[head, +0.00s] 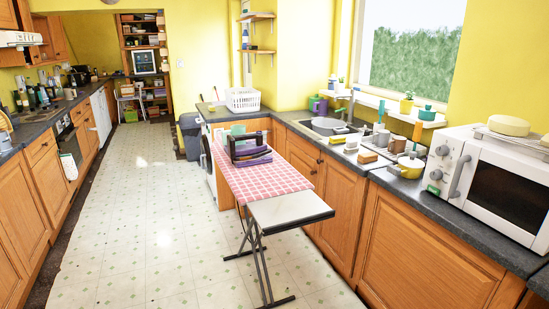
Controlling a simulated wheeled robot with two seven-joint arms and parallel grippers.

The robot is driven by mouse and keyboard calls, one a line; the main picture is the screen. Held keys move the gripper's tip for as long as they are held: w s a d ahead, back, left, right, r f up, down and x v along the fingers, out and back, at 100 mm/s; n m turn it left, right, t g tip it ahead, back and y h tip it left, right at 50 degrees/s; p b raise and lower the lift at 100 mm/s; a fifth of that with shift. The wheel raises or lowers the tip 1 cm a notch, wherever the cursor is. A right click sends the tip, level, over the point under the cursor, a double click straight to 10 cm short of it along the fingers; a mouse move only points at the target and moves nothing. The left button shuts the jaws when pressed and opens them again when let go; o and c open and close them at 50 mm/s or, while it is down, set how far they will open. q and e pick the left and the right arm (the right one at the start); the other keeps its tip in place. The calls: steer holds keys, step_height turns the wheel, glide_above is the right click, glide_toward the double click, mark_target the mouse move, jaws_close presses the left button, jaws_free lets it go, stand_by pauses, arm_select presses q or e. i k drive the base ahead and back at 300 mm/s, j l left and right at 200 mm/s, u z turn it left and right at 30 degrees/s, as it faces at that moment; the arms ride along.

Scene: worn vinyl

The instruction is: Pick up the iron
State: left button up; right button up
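An ironing board with a pink checked cover (262,180) stands on the floor right of the middle, in front of the right-hand cabinets. On its far end sits a dark, purple-and-black object (250,155) with a frame-like upper part; it looks like the iron, perhaps on folded cloth, but it is too small to be sure. Something teal shows just behind it. Neither of my grippers is in view.
The board's grey near end (290,209) and dark legs (262,262) stick out into the aisle. The tiled floor (140,220) to its left is clear. Counters line both sides; a white microwave (495,185) stands at right and a grey bin (190,135) beyond the board.

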mark_target(246, 152)
steer(key=i+u, duration=0.1)
steer(key=i, duration=0.5)
steer(key=i+l+u, duration=0.15)
steer(key=i, duration=0.5)
steer(key=i+l+u, duration=0.1)
steer(key=i, duration=0.5)
